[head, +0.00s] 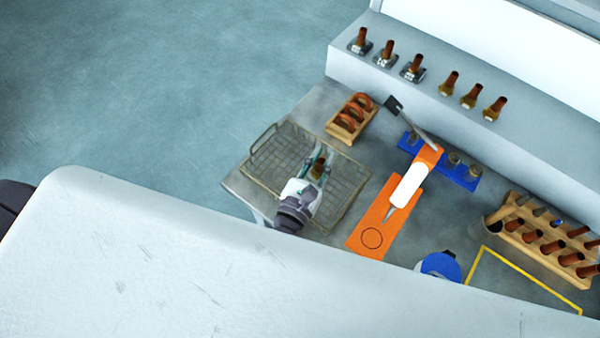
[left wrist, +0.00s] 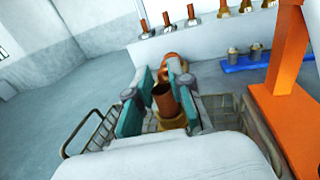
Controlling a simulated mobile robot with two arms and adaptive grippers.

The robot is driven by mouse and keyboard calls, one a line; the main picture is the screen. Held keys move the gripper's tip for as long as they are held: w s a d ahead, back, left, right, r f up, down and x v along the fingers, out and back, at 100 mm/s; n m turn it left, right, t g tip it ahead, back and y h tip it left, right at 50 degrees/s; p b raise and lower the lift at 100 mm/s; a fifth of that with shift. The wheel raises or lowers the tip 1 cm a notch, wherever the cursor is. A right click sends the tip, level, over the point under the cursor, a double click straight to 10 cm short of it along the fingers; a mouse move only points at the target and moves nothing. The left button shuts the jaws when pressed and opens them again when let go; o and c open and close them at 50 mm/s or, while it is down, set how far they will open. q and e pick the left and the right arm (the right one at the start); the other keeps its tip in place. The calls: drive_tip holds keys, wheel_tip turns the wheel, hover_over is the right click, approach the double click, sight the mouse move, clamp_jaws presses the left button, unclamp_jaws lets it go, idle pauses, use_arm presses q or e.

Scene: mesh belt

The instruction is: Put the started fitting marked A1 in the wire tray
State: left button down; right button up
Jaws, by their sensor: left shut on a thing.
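My left gripper (head: 314,172) is shut on a fitting (head: 319,164), a copper tube in a brass-coloured base. In the left wrist view the fitting (left wrist: 164,98) stands roughly upright between the teal fingers. Any mark on it is too small to read. The wire tray (head: 267,163), a mesh tray with a raised handle, lies at the table's left end. The gripper and fitting are over its middle; I cannot tell whether the fitting touches the mesh. The tray's wire side (left wrist: 92,133) shows beside the gripper in the left wrist view. My right gripper is not in view.
A wooden rack with copper rings (head: 350,118) stands behind the tray. An orange stand (head: 372,237) is to its right, with a blue holder (head: 462,181) beyond. More fittings (head: 415,66) line the back ledge. A wooden tube rack (head: 545,239) is at far right.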

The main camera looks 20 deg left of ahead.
use_arm(q)
drive_tip(key=a+f+b, duration=0.1)
drive_tip(key=f+b, duration=0.1)
drive_tip(key=a+f+b, duration=0.1)
drive_tip(key=a+f, duration=0.1)
drive_tip(key=f, duration=0.1)
drive_tip(key=a+f+b, duration=0.2)
drive_tip(key=shift+s+f+b, duration=0.2)
drive_tip(key=shift+s+b, duration=0.1)
drive_tip(key=shift+b, duration=0.05)
drive_tip(key=shift+w, duration=0.1)
drive_tip(key=c, duration=1.5)
unclamp_jaws()
drive_tip(key=shift+f, duration=0.1)
drive_tip(key=o, duration=0.4)
drive_tip(key=shift+o, duration=0.2)
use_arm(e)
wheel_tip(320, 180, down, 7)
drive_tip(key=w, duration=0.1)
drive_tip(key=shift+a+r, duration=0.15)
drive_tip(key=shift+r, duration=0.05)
